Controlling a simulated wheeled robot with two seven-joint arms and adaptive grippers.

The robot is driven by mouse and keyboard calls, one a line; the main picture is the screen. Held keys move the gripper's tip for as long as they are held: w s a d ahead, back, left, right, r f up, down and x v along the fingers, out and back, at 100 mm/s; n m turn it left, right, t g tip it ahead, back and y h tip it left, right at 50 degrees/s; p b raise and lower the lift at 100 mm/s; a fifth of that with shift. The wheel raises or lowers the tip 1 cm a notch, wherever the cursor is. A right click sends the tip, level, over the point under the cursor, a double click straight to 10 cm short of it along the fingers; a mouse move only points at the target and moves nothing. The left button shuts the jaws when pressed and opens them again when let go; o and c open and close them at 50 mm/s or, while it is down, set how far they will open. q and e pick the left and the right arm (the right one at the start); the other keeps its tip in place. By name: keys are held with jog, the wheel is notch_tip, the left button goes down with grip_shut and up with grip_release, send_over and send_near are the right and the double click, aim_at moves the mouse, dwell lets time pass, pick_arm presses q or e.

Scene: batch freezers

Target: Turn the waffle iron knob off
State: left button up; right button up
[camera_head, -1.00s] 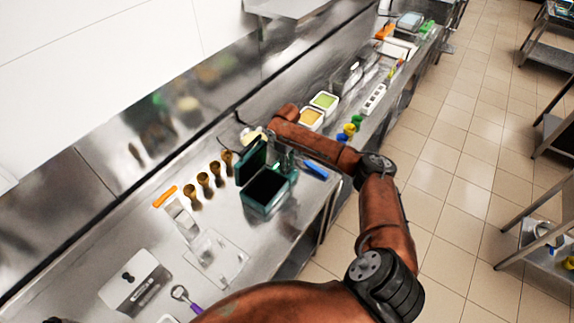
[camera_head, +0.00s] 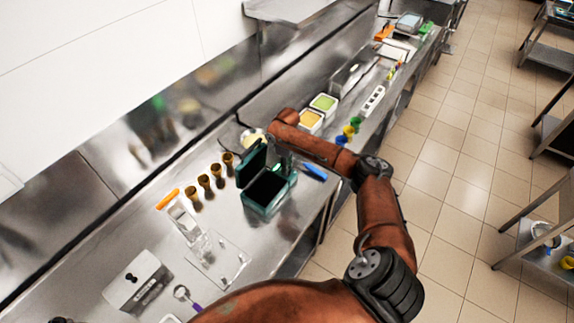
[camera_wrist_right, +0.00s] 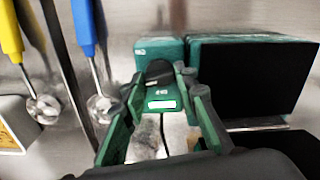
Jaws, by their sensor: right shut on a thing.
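The waffle iron (camera_head: 264,208) is a dark teal box with its lid raised, standing on the steel counter. In the right wrist view its teal body (camera_wrist_right: 250,45) with a dark inside fills the upper right. A black knob (camera_wrist_right: 158,71) sits by a smaller teal housing, between my green fingers. My right gripper (camera_wrist_right: 161,84) is shut on this knob; the exact finger contact is partly hidden. In the head view my right gripper (camera_head: 284,162) is small beside the iron's far right side, under my arm. My left gripper is not in view.
A blue-handled tool (camera_head: 315,172) lies right of the iron. Several brown cones (camera_head: 204,184) stand to its left. Tubs of yellow (camera_head: 310,119) and green (camera_head: 323,102) food stand behind my forearm. The counter's front edge and open floor are at right.

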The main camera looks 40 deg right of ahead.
jog(key=n+p, duration=0.2)
jog(key=n, duration=0.1)
jog(key=shift+r+n, duration=0.15)
jog(key=shift+n, duration=0.25)
jog(key=n+p, duration=0.1)
jog(key=n, duration=0.3)
jog(key=shift+n+p, duration=0.3)
jog(key=shift+p, duration=0.1)
jog(key=n, duration=0.3)
jog(key=shift+n, duration=2.1)
jog(key=o, duration=1.2)
jog(key=shift+c, duration=0.2)
notch_tip(320, 180, up, 12)
